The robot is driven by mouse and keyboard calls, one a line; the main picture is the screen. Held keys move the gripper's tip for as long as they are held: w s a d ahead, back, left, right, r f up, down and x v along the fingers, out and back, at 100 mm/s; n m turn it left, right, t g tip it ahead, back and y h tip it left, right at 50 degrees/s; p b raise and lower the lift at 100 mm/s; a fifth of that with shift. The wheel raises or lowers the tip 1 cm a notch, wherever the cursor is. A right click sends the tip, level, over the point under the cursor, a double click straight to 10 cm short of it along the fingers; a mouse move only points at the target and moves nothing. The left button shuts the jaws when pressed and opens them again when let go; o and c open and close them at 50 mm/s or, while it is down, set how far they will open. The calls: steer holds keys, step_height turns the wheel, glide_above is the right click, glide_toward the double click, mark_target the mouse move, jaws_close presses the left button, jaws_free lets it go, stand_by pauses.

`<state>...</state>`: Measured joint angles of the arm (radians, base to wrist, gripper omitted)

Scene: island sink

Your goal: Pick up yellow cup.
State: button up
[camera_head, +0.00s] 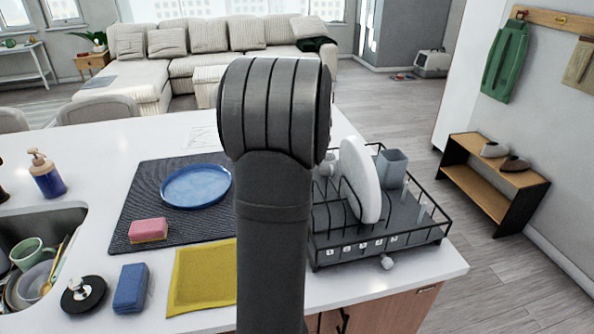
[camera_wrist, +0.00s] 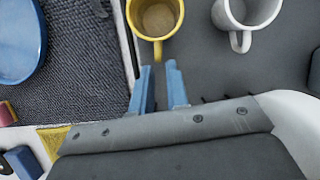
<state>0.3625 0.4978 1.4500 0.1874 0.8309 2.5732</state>
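The yellow cup (camera_wrist: 136,22) shows at the top of the wrist view, seen from above and cut off by the frame edge. Its handle (camera_wrist: 157,52) points down toward my gripper. My gripper (camera_wrist: 160,67) has two blue fingers spread a little apart, with nothing between them. The fingertips are just short of the handle in the picture; whether they touch it I cannot tell. In the head view my arm hides the yellow cup and the gripper.
A white cup (camera_wrist: 236,29) stands right of the yellow one. The dish rack (camera_head: 408,239) holds a white plate (camera_head: 361,180) and a grey cup (camera_head: 393,168). A blue plate (camera_head: 196,187) and pink sponge (camera_head: 148,230) lie on the dark mat (camera_head: 139,200). The sink is at left.

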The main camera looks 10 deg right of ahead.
steer(key=x, duration=0.3)
steer(key=shift+f, duration=0.2)
jaws_close()
